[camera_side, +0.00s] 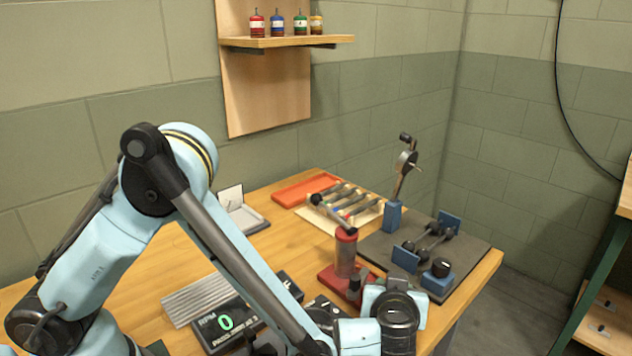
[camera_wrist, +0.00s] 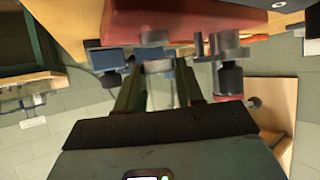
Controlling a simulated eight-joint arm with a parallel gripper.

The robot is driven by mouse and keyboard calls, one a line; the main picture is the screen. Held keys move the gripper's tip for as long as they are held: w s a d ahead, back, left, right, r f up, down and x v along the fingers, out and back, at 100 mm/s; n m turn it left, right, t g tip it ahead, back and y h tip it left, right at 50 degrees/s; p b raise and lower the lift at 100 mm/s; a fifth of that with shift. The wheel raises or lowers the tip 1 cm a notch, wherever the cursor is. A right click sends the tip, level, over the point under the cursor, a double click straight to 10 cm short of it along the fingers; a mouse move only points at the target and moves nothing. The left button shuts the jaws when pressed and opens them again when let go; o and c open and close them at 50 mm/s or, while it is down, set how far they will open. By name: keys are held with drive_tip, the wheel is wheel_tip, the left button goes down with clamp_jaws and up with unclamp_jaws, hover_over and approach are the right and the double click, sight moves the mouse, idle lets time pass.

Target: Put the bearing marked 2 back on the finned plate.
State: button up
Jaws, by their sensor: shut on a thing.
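My gripper (camera_wrist: 160,84) shows in the wrist view, its two dark fingers shut on a small grey round piece (camera_wrist: 157,67). It looks like a bearing; no number can be read on it. In the side view my own wrist hides the fingertips, low at the front of the bench. The finned plate (camera_side: 202,298) is a silver ribbed slab lying flat on the bench, left of my forearm in the side view. My gripper is well to its right, near the red stand.
A red-based stand (camera_side: 346,256) with a lever is close to my wrist. A dark mat (camera_side: 465,285) with blue blocks lies to the right. The RPM display (camera_side: 225,322) sits beside the finned plate. An orange tray (camera_side: 306,188) and a rack of tools lie behind.

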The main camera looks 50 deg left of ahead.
drive_tip(key=shift+f, duration=0.55)
drive_tip(key=shift+f, duration=0.15)
drive_tip(key=o, duration=1.1)
drive_tip(key=v, duration=1.2)
drive_tip(key=s+a+r+m+g+h, duration=0.1)
drive_tip(key=s+a+m+h, duration=0.1)
drive_tip(key=a, duration=0.5)
drive_tip(key=s+a+r+m+g+h, duration=0.1)
drive_tip(key=s+a+r+m+h, duration=0.1)
drive_tip(key=a, duration=0.5)
drive_tip(key=s+a+r+m+g+h, duration=0.1)
drive_tip(key=a+r+m+h, duration=0.1)
drive_tip(key=a, duration=0.5)
drive_tip(key=shift+s+a+r+g, duration=0.1)
drive_tip(key=shift+s+r+g, duration=0.1)
drive_tip(key=shift+s+g, duration=0.15)
drive_tip(key=shift+o, duration=0.6)
drive_tip(key=shift+s+a+r+m+h, duration=0.1)
drive_tip(key=shift+s+a+m+h, duration=0.2)
drive_tip(key=shift+s+m+h, duration=0.1)
